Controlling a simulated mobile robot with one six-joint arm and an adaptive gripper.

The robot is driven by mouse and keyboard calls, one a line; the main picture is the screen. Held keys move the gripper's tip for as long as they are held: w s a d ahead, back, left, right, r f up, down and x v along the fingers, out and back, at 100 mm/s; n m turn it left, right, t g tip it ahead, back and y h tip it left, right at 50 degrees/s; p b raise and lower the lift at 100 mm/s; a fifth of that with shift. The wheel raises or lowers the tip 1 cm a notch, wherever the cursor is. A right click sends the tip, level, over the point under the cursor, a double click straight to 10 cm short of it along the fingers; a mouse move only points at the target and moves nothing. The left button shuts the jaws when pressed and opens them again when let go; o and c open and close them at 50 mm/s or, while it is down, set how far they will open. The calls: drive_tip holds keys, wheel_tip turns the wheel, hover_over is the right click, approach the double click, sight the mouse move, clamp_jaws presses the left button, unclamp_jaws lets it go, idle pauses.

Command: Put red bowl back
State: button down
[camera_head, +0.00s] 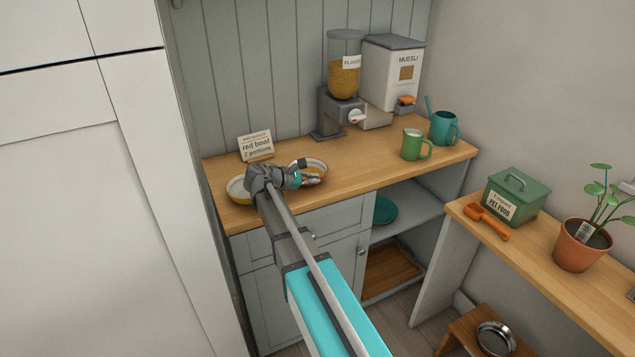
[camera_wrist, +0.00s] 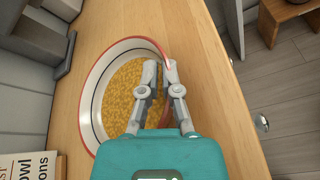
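The red bowl (camera_wrist: 97,85) is white inside with a red rim and holds yellow-brown flakes. It also shows on the wooden worktop in the head view (camera_head: 318,164), partly hidden by my gripper (camera_head: 302,178). In the wrist view my gripper (camera_wrist: 161,68) has its fingers close together at the bowl's right-hand wall, one inside and one outside, with the rim between them. The bowl looks to be on or very near the worktop; a gap beneath it cannot be made out. A card (camera_head: 256,146) behind reads "red bowl 2 portions".
A yellow bowl (camera_head: 237,190) stands just left of my gripper. A flakes dispenser (camera_head: 344,85) and a muesli box (camera_head: 392,75) stand at the back. A green mug (camera_head: 412,145) and a teal pot (camera_head: 444,128) are at the right. An open shelf (camera_head: 408,212) lies below.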

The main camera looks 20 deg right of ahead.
drive_tip(key=shift+f, duration=0.15)
drive_tip(key=c, duration=0.8)
unclamp_jaws()
drive_tip(key=shift+r, duration=0.2)
drive_tip(key=shift+a+r, duration=0.1)
drive_tip(key=shift+a, duration=0.15)
drive_tip(key=shift+p+v, duration=1.3)
drive_tip(key=shift+v, duration=2.2)
